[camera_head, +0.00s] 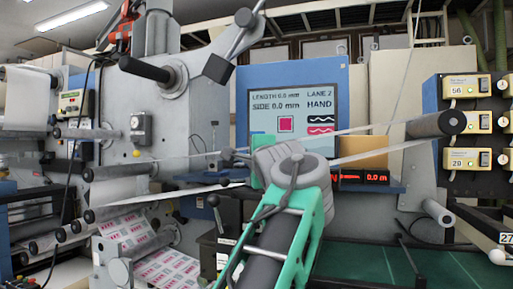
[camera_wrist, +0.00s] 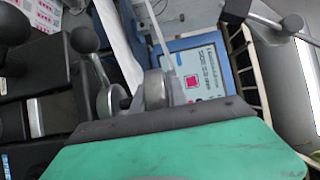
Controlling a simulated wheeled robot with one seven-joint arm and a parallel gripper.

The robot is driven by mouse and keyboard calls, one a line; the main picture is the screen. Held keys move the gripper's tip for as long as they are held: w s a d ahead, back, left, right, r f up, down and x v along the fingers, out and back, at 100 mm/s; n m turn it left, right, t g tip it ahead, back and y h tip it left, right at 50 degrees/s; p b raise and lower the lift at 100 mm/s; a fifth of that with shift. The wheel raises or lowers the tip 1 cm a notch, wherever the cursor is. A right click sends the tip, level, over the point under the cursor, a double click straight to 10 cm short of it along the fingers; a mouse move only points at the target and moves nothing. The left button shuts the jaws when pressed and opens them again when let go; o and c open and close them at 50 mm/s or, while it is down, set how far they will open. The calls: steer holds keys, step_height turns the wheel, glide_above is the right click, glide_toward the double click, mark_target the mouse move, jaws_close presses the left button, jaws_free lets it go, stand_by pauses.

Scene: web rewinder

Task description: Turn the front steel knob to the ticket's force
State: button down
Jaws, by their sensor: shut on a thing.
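My gripper (camera_head: 240,160) reaches forward into the machine at the middle of the head view, its tip largely hidden by my own grey wrist. In the wrist view my gripper (camera_wrist: 132,97) shows beyond the dark edge of my green housing. It is shut on a round grey metal piece, which seems to be the front steel knob (camera_wrist: 155,90). Most of the grip is hidden, and no scale on the knob is readable. A blue-framed screen (camera_head: 290,105) reads LENGTH 0.0 mm, SIDE 0.0 mm, LANE 2 and HAND. I cannot make out a ticket with a force.
A black ball-ended lever (camera_wrist: 85,40) stands close left of the grip. Thin white web strands (camera_head: 375,150) cross towards a dark roller (camera_head: 437,124) at the right. Yellow control boxes (camera_head: 465,87) are at far right; printed web (camera_head: 125,235) hangs lower left.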

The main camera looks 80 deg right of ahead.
steer(key=n+t+p, duration=0.1)
steer(key=p, duration=0.1)
steer(key=n+t+y+p, duration=0.1)
steer(key=shift+w+r+t+y+p, duration=0.1)
steer(key=shift+r+t+y+p, duration=0.2)
steer(key=shift+t+p, duration=0.1)
steer(key=shift+w+a+f+n+t+y+p, duration=0.15)
steer(key=shift+a+f+n+t+y+p, duration=0.1)
steer(key=shift+n+t+y+p, duration=0.55)
steer(key=shift+f, duration=0.1)
steer(key=shift+w, duration=0.1)
steer(key=c, duration=1.3)
jaws_free()
steer(key=b+v, duration=0.1)
steer(key=v, duration=0.6)
steer(key=shift+s+a, duration=0.2)
steer(key=shift+a, duration=0.1)
